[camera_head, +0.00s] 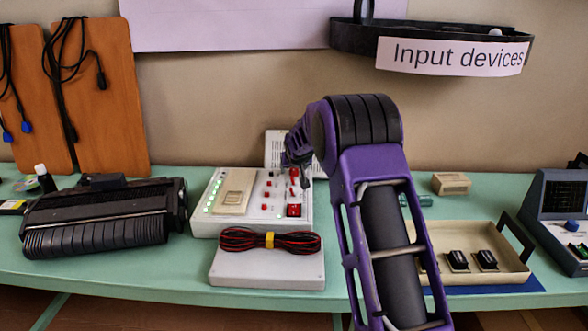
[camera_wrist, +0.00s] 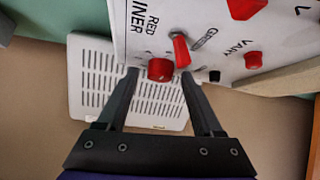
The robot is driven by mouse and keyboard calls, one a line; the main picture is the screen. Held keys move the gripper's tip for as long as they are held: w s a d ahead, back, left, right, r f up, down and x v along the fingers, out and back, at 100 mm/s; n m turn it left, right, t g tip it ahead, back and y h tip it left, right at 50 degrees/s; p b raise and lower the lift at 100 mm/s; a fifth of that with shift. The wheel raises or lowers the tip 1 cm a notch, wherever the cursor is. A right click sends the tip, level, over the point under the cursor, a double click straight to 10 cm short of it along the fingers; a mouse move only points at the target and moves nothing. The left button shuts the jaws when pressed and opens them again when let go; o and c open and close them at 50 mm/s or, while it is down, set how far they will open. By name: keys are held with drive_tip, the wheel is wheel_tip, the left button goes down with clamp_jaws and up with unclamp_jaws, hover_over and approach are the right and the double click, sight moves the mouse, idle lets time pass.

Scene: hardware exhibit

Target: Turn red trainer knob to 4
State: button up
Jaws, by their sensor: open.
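The trainer (camera_head: 207,222) is a white sloped box with green lights down its left side and several red controls. My gripper (camera_head: 298,178) is over its upper right part, hiding some controls. In the wrist view, my gripper (camera_wrist: 160,74) is open, with a short round red knob (camera_wrist: 160,68) between its fingertips. I cannot tell whether either finger touches it. A longer red knob or lever (camera_wrist: 181,50) is just beside it, near the right fingertip. Printed words on the panel (camera_wrist: 140,30) include "RED", part of "TRAINER" and "GREEN". No number scale is readable.
A grey box with a red-black cable bundle (camera_head: 270,241) lies in front of the trainer. A white slotted panel (camera_wrist: 95,75) stands behind it. A black roller device (camera_head: 105,218) is at left, a cream tray (camera_head: 450,232) at right. More red knobs (camera_wrist: 253,60) are close by.

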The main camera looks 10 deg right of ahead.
clamp_jaws()
drive_tip(key=shift+r+p, duration=0.15)
drive_tip(key=shift+p, duration=0.3)
drive_tip(key=shift+d+n+y+p, duration=0.15)
drive_tip(key=shift+n+y+p, duration=0.15)
drive_tip(key=shift+n+p, duration=0.1)
drive_tip(key=n+y+p, duration=0.2)
drive_tip(key=p, duration=0.1)
drive_tip(key=shift+d+n, duration=0.2)
drive_tip(key=shift+n, duration=0.1)
drive_tip(key=n+g+y, duration=0.1)
drive_tip(key=n+y, duration=0.1)
drive_tip(key=shift+n+p, duration=0.35)
drive_tip(key=shift+n, duration=0.05)
drive_tip(key=shift+w+d+n+g+y+b, duration=0.1)
drive_tip(key=shift+n+g+y+b, duration=0.4)
drive_tip(key=shift+n+y, duration=0.6)
drive_tip(key=shift+n, duration=0.3)
